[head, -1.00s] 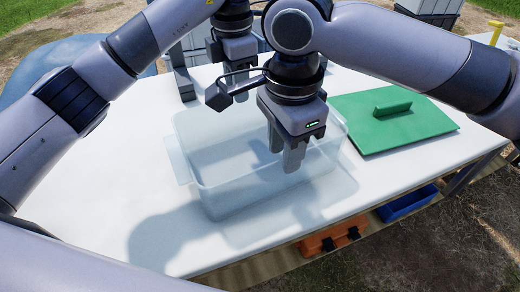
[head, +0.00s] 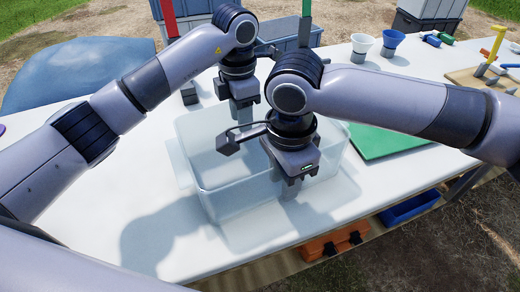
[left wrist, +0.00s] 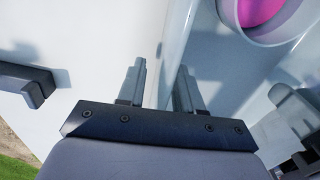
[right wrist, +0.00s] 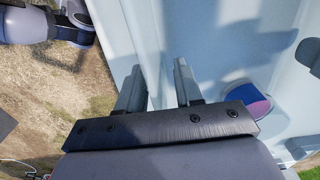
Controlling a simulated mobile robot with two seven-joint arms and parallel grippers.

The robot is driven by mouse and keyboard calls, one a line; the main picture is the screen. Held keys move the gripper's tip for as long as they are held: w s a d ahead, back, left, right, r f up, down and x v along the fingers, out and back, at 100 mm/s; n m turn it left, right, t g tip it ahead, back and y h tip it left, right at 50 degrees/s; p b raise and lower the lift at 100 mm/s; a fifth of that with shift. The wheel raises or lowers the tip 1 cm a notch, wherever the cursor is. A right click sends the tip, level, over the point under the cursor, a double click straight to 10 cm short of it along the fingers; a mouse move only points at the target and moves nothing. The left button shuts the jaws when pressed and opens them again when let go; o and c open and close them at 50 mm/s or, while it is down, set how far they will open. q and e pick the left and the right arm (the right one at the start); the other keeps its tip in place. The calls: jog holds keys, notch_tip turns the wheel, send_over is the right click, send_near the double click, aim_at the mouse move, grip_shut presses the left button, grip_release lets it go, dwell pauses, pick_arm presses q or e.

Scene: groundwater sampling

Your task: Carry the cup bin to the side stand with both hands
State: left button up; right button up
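The cup bin (head: 215,205) is a clear, pale tub standing on the white table. A cup with a pink inside shows through or inside it in the left wrist view (left wrist: 262,12) and in the right wrist view (right wrist: 247,100). My left gripper (head: 243,118) is at the bin's far side; in the left wrist view its two fingers (left wrist: 160,90) are apart, with the bin wall between them. My right gripper (head: 290,190) is at the near side; its fingers (right wrist: 158,88) are also apart around the wall. I cannot make out the side stand.
A green lid (head: 378,143) lies right of the bin. Two cups (head: 362,45) and (head: 393,42) stand at the back right. A grey crate (head: 283,62) is behind my arms. The table's front left is clear.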

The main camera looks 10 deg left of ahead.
pick_arm(q)
jog(key=shift+f, duration=0.1)
pick_arm(e)
jog(key=shift+f, duration=0.15)
pick_arm(q)
grip_shut()
pick_arm(e)
grip_shut()
pick_arm(q)
jog(key=shift+r, duration=0.2)
pick_arm(e)
jog(key=shift+r, duration=0.2)
